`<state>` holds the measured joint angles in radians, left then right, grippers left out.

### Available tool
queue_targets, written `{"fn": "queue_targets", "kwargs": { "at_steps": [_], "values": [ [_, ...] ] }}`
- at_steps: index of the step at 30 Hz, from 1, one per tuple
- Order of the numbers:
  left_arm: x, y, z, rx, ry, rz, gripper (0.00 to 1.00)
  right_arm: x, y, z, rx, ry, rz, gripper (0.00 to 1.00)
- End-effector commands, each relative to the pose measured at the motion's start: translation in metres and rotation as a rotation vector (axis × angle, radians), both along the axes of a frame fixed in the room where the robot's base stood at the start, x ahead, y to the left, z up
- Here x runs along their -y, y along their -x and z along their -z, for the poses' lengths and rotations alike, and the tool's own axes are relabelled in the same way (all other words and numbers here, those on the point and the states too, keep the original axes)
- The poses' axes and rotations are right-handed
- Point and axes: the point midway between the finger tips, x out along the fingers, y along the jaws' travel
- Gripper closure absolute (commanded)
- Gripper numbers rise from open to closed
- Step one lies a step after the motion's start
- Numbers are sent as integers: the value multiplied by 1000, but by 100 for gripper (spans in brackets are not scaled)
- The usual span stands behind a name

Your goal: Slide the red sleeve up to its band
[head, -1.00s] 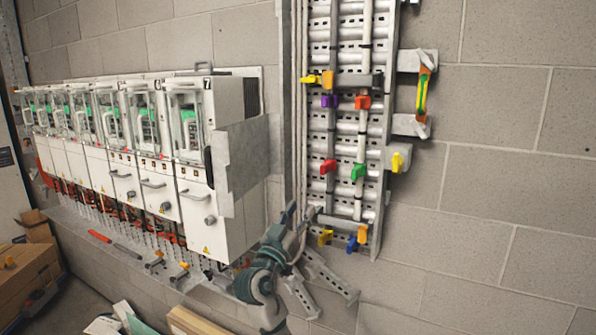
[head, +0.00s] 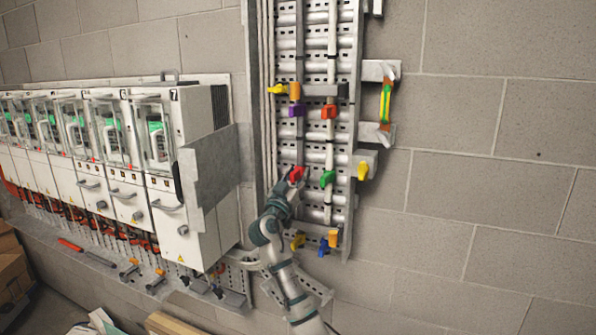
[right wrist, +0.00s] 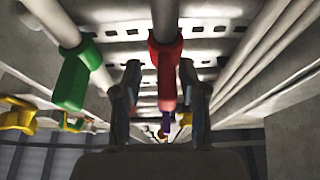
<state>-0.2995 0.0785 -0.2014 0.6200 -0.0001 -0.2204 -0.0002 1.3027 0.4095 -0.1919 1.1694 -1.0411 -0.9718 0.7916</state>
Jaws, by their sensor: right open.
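My right gripper (head: 290,188) is at the red sleeve, coming from below. In the right wrist view the red sleeve (right wrist: 166,62) stands between the two spread fingers of my right gripper (right wrist: 160,100), with gaps visible beside it. The fingers are open and not closed on it. The sleeve's band cannot be made out clearly. My left gripper is not in view.
A green sleeve (head: 327,178) is close on the right rod. A purple sleeve (head: 296,109) is higher on the left rod, and an orange-red one (head: 329,111) on the right rod. Yellow (head: 298,241) and blue pieces hang below. A white cabinet row (head: 165,190) stands left.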

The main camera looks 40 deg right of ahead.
Motion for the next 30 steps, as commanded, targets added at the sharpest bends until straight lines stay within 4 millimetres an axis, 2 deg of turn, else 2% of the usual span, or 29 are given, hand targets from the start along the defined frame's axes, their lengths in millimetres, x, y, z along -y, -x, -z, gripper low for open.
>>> {"fn": "queue_targets", "kwargs": {
  "at_steps": [10, 11, 15, 16, 25, 30],
  "values": [
    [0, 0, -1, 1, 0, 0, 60, 1, -3, -2, 0, 1, -2, 58],
    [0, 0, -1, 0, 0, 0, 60, 3, -3, -1, -1, 0, -2, 63],
    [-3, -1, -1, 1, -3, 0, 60, 6, -3, 0, -2, -1, -2, 98],
    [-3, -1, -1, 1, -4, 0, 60, 6, -3, 0, -1, -3, -2, 100],
    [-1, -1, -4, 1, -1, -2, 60, 9, -5, -1, -4, -7, 0, 100],
    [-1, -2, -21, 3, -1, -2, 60, 11, -5, -30, -3, -10, -1, 100]
  ]
}}
